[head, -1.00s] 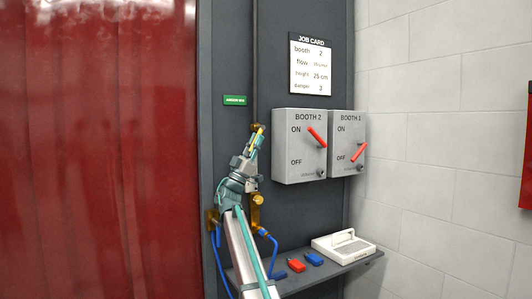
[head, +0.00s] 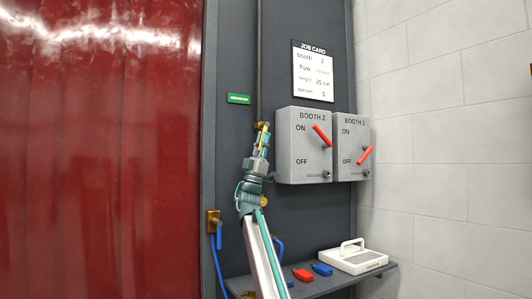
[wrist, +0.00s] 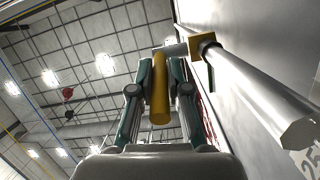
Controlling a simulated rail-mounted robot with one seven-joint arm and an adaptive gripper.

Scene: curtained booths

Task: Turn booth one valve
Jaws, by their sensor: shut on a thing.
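My gripper (head: 262,145) is raised against the dark panel, beside the BOOTH 2 switch box. In the wrist view its two teal fingers (wrist: 160,88) are closed around a yellow cylindrical valve handle (wrist: 160,105). The handle also shows as a small yellow bar in the head view (head: 265,131). A brass fitting (wrist: 203,47) joins a silver pipe (wrist: 255,90) to the right of the fingers. The valve body is mostly hidden behind my gripper in the head view. No booth number is visible on this valve.
The BOOTH 2 box (head: 304,150) and BOOTH 1 box (head: 352,135), with red levers, are close on the right. Below is a shelf (head: 335,281) with red and blue tags and a white device (head: 352,259). A red curtain (head: 100,150) hangs left. A job card (head: 313,70) hangs above.

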